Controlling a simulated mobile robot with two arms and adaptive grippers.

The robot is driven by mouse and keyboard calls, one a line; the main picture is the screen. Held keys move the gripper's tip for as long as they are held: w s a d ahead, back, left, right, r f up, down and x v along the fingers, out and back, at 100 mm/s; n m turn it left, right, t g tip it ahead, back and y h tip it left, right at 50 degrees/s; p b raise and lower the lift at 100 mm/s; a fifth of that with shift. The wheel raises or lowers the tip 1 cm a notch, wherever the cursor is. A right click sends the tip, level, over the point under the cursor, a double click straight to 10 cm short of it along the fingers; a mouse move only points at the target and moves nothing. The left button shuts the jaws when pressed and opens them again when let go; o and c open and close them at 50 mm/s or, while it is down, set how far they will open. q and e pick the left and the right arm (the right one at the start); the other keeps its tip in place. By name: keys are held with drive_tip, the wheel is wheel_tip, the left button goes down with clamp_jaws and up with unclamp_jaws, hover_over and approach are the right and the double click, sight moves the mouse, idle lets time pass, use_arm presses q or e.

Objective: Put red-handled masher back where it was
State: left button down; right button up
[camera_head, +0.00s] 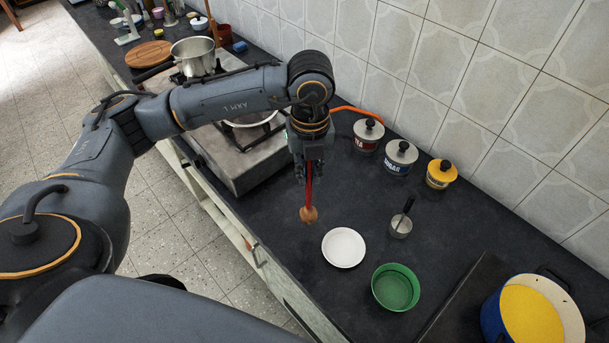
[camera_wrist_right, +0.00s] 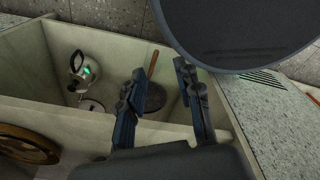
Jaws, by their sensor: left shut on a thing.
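The red-handled masher (camera_head: 309,214) hangs nearly upright from my left gripper (camera_head: 309,175), handle up and brown head down. The left gripper is shut on its red handle. The head is over the dark counter, left of the white plate; I cannot tell whether it touches the counter. In the right wrist view my right gripper (camera_wrist_right: 159,75) is open with nothing between its fingers. The right gripper does not show in the head view.
The white plate (camera_head: 344,247), green bowl (camera_head: 395,288) and small steel cup (camera_head: 401,226) with a dark handle stand nearby. A blue-and-yellow pot (camera_head: 490,318) is at right. A stove (camera_head: 240,165) is behind my left arm.

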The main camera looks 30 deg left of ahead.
use_arm(q)
wheel_tip(320, 180, down, 7)
drive_tip(key=w+a+p, duration=0.2)
drive_tip(key=shift+w+a+f, duration=0.2)
drive_tip(key=shift+w, duration=0.1)
drive_tip(key=shift+f, duration=0.2)
drive_tip(key=c, duration=1.3)
unclamp_jaws()
drive_tip(key=shift+c, duration=0.2)
